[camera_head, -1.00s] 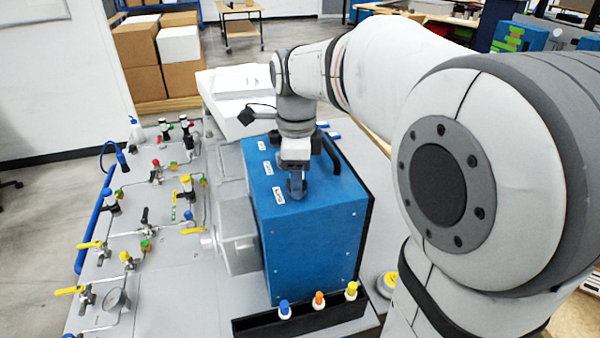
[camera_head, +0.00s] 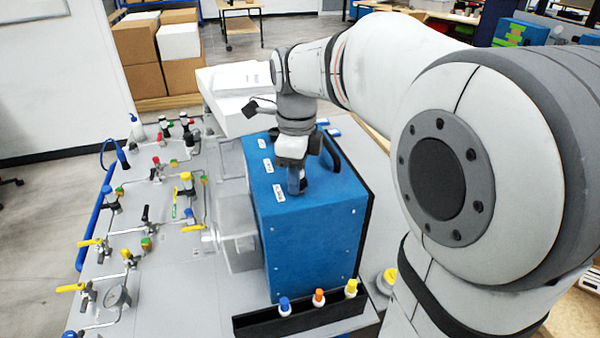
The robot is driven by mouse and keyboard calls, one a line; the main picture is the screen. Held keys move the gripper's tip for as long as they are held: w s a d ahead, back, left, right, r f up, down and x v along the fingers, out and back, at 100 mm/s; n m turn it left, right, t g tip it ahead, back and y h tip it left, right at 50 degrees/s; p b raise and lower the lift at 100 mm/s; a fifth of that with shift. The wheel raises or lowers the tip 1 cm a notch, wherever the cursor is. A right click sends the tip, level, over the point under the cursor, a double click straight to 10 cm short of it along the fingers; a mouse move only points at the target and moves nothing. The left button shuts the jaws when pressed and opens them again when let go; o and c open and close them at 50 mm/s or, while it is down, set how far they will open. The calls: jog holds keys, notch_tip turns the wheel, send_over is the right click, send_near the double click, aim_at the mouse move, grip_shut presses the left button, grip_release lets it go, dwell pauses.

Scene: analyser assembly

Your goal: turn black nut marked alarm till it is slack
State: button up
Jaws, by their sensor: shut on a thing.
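The blue analyser box (camera_head: 312,240) stands on the grey bench. Small white labels run along its top left edge; the nearest label (camera_head: 278,193) is just left of my gripper, its text too small to read. My gripper (camera_head: 296,190) points down onto the box top beside this label. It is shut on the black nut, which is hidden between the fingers.
A black tray (camera_head: 262,325) with several capped bottles stands in front of the box. A panel with pipes, valves and a gauge (camera_head: 117,297) lies to the left. A black handle (camera_head: 331,152) rises behind my gripper.

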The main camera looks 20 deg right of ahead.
jog(key=n, duration=0.5)
jog(key=shift+p, duration=0.3)
jog(key=n, duration=0.4)
jog(key=o, duration=0.9)
notch_tip(320, 180, up, 10)
jog(key=p, duration=0.8)
